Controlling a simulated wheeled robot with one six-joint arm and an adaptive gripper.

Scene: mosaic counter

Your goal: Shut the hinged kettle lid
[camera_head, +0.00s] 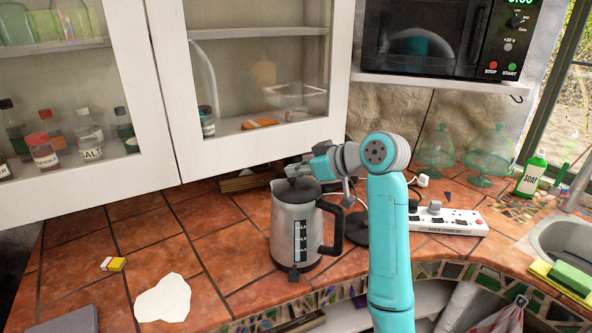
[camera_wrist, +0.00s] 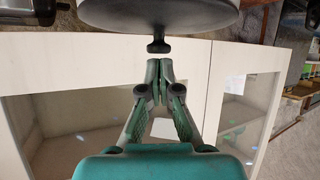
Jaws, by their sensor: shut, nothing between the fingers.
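The kettle (camera_head: 296,232) is grey metal with a black handle and a water gauge, and stands upright on the tiled counter. Its dark lid (camera_head: 290,187) lies about flat across the top, with a black knob in the middle. The wrist view shows the dark lid rim and the knob (camera_wrist: 159,46) at the top of the picture. My gripper (camera_head: 296,169) is just above the lid, by the knob. In the wrist view my gripper (camera_wrist: 160,66) has its fingers together, empty, pointing at the knob with little or no gap; I cannot tell whether they touch.
The white wall cabinet (camera_head: 165,90) hangs close behind and above the kettle. A power strip (camera_head: 448,221) and glass domes (camera_head: 488,156) stand to the right.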

